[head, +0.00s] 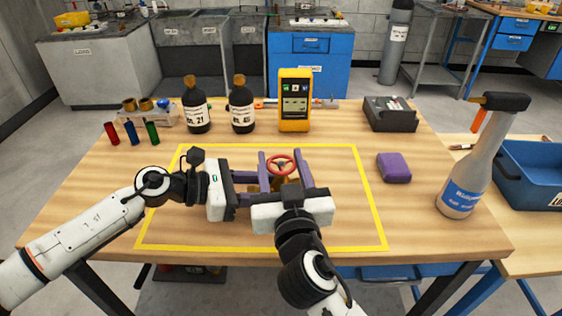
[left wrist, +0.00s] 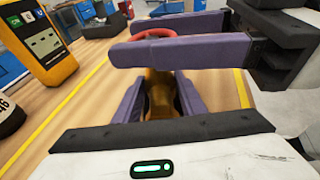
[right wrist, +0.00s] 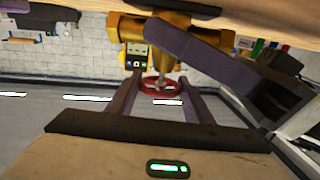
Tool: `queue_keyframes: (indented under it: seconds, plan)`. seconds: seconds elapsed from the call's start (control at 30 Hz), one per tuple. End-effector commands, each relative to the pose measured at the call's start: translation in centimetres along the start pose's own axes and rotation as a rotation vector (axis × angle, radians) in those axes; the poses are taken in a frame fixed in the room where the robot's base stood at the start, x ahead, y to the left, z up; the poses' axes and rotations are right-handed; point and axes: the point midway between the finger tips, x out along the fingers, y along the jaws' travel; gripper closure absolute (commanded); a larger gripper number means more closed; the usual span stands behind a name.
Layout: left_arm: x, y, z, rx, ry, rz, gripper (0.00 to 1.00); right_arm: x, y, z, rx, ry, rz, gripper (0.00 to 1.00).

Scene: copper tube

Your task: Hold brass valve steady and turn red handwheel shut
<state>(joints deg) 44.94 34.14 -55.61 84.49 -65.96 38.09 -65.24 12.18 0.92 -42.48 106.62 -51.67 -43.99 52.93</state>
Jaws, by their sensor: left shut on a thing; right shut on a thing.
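The brass valve (head: 283,183) stands inside the yellow outline on the table, mostly hidden by my grippers in the head view. Its red handwheel (head: 281,166) is on top. My left gripper (head: 272,184) comes from the left and is shut on the brass body, which shows between its purple fingers in the left wrist view (left wrist: 160,92). My right gripper (head: 284,156) comes from the front and is shut on the handwheel, its fingers on either side of the rim. The right wrist view shows the handwheel (right wrist: 160,88) between those fingers and the brass body (right wrist: 155,35).
A yellow meter (head: 294,100) and two dark bottles (head: 242,106) stand behind the outline. A purple block (head: 394,167), a black device (head: 389,114) and a spray bottle (head: 462,185) are to the right. Colored tubes (head: 131,133) are at the left. The table's front right is clear.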

Motion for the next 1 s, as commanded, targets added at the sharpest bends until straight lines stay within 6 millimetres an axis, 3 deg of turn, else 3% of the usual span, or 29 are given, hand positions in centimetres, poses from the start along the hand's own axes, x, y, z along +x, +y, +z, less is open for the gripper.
queue_keyframes:
  seconds: [0.03, 0.13, 0.47, 0.57, 1.0]
  plan:
    - [0.0, 0.0, -0.1, 0.0, 0.001, -0.001, 0.76, 0.0, 0.0, -0.1, 0.0, 0.003, -0.001, 0.52]
    - [0.0, 0.0, -0.1, 0.0, 0.001, -0.001, 0.76, 0.0, 0.0, -0.1, 0.0, 0.002, -0.001, 0.35]
    - [0.0, 0.0, -0.1, 0.0, 0.001, -0.001, 0.76, 0.0, 0.0, -0.3, 0.001, 0.002, -0.001, 0.35]
    - [0.0, 0.0, -0.1, 0.0, 0.001, -0.001, 0.76, 0.0, 0.0, -1.3, 0.003, 0.005, 0.001, 0.35]
    - [0.0, 0.0, -0.1, 0.0, 0.001, 0.0, 0.76, 0.0, 0.0, -9.0, 0.003, 0.005, 0.0, 0.35]
